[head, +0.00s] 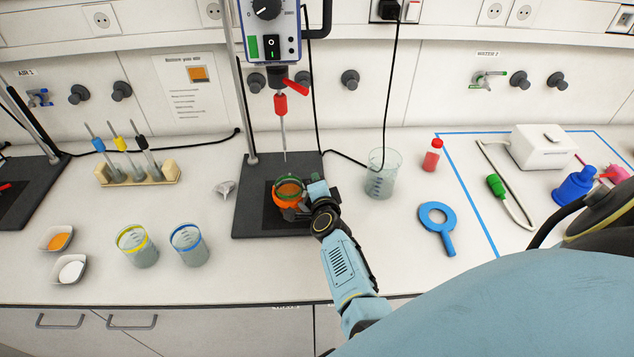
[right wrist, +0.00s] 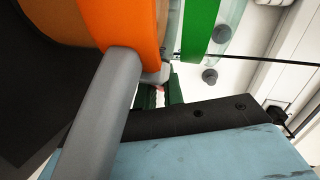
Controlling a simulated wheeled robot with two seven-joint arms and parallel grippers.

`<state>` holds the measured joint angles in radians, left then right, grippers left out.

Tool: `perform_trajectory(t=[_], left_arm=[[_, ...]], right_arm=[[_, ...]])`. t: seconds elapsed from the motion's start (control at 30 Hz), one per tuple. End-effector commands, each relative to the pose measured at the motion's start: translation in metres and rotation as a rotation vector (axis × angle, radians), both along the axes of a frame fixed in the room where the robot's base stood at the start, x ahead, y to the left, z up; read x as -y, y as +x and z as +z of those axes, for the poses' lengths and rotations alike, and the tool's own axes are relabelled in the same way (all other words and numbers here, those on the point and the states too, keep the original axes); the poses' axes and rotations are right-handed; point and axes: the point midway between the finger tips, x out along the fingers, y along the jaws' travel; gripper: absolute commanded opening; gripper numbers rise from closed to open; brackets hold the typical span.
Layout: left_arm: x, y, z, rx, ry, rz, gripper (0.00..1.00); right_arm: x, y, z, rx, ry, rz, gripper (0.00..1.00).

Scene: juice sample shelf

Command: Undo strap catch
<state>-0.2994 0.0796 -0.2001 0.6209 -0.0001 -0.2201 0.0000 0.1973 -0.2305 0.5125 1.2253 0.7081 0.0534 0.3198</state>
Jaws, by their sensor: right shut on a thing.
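A beaker with a green rim (head: 287,182) and orange-brown contents stands on the dark stand base. An orange strap (head: 279,200) goes around it. The strap is large in the right wrist view (right wrist: 117,22), with a green band (right wrist: 201,25) beside it. A grey bar, seemingly the strap catch (right wrist: 105,105), crosses the strap's edge there. My right gripper (head: 300,206) is at the beaker's right front side, shut on what seems to be this catch. Its fingertips are mostly hidden, so the exact grip is unclear. My left gripper is out of view.
A stirrer with a red-collared shaft (head: 280,104) hangs above the beaker. A clear beaker (head: 382,176) stands to the right, near a blue ring tool (head: 437,222). Yellow-rimmed (head: 139,250) and blue-rimmed (head: 190,248) beakers stand front left.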

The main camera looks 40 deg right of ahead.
Motion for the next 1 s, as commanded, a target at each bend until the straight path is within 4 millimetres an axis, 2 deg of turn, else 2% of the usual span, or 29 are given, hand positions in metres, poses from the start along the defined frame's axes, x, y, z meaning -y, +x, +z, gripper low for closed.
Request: perform_trajectory(t=[0.03, 0.07, 0.1, 0.23, 0.5, 0.63, 0.77, 1.0], left_arm=[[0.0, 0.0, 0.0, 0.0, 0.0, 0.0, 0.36], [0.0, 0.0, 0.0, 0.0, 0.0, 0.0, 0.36], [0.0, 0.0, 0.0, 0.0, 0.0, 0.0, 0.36], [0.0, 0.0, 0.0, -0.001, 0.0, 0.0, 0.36], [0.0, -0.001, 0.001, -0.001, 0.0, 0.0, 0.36], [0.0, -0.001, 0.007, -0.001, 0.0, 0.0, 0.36], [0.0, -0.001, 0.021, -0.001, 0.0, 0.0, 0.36], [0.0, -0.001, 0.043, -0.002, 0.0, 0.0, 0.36]], right_arm=[[0.0, 0.0, 0.0, 0.0, 0.0, -0.001, 0.0], [0.0, 0.0, 0.0, 0.0, 0.0, 0.0, 0.11], [0.0, 0.0, 0.0, 0.0, 0.0, 0.0, 0.16], [0.0, 0.0, 0.0, 0.0, -0.001, 0.0, 0.31], [0.0, -0.001, 0.0, -0.001, -0.001, 0.001, 0.31], [-0.004, -0.009, 0.003, -0.003, -0.001, 0.001, 0.31], [-0.012, -0.028, 0.011, -0.003, -0.002, 0.001, 0.31], [-0.035, -0.077, 0.023, -0.003, 0.001, 0.0, 0.31]])
